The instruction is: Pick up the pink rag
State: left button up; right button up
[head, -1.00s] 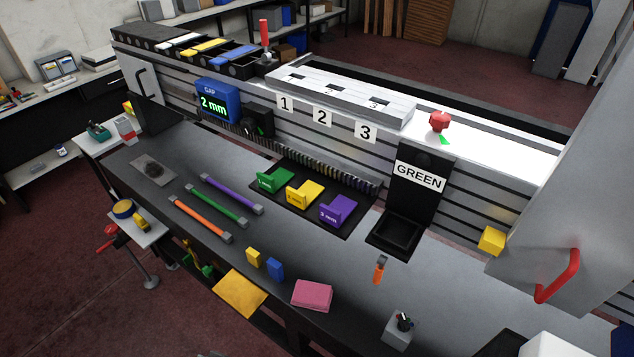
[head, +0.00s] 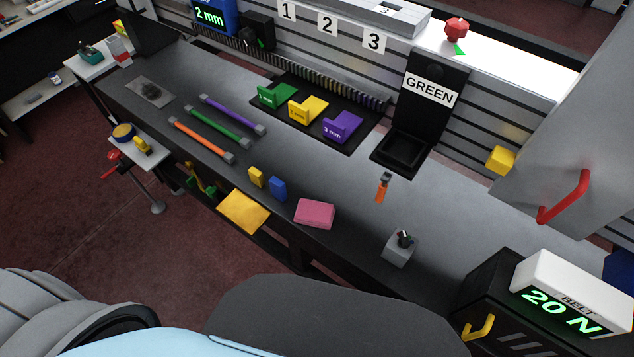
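The pink rag (head: 315,213) lies folded as a flat block near the front edge of the grey workbench (head: 340,262). It is fully visible and nothing touches it from above. A blue block (head: 278,188) and a yellow block (head: 256,177) stand to its left. A yellow cloth (head: 244,211) hangs at the bench's front edge, further left. Neither of my grippers is in the head view. Parts of my own body fill the bottom of the picture.
An orange-handled tool (head: 383,188) and a grey holder (head: 400,248) are to the rag's right. Green, yellow and purple gauge blocks (head: 308,111) sit on a black mat behind. A black box with a "20 N" display (head: 563,313) stands at the right.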

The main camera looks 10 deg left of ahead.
aim_at(318, 214)
jog(key=k, duration=1.3)
jog(key=z, duration=0.55)
jog(key=i, duration=0.55)
jog(key=z, duration=0.2)
